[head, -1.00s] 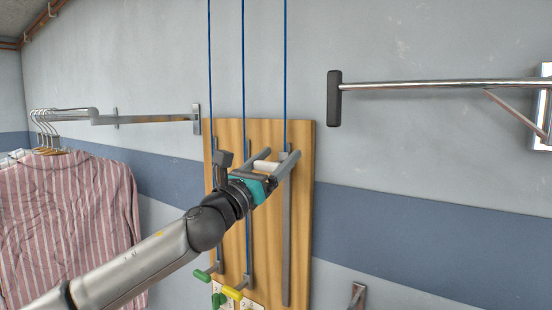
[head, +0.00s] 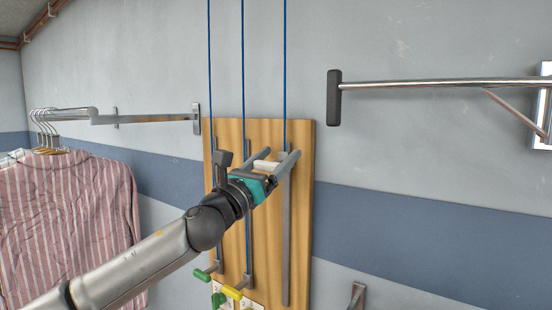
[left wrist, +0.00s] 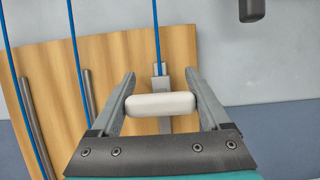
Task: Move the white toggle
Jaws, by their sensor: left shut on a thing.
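The white toggle (head: 266,166) is a short, pale bar near the top of the rightmost grey rail (head: 286,240) on the wooden board (head: 303,200). It also shows clearly in the left wrist view (left wrist: 160,104), lying crosswise between the two fingers. My left gripper (head: 283,154) is shut on it, one finger at each end. In the left wrist view a blue cord (left wrist: 156,35) runs up from a grey block (left wrist: 159,70) behind the toggle. My right gripper is not in view.
Green (head: 202,275) and yellow (head: 232,293) handles sit low on the board. Striped shirts (head: 70,220) hang from a rail (head: 150,118) at left. A metal bar with a dark end (head: 334,98) juts out at upper right. The wall between is clear.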

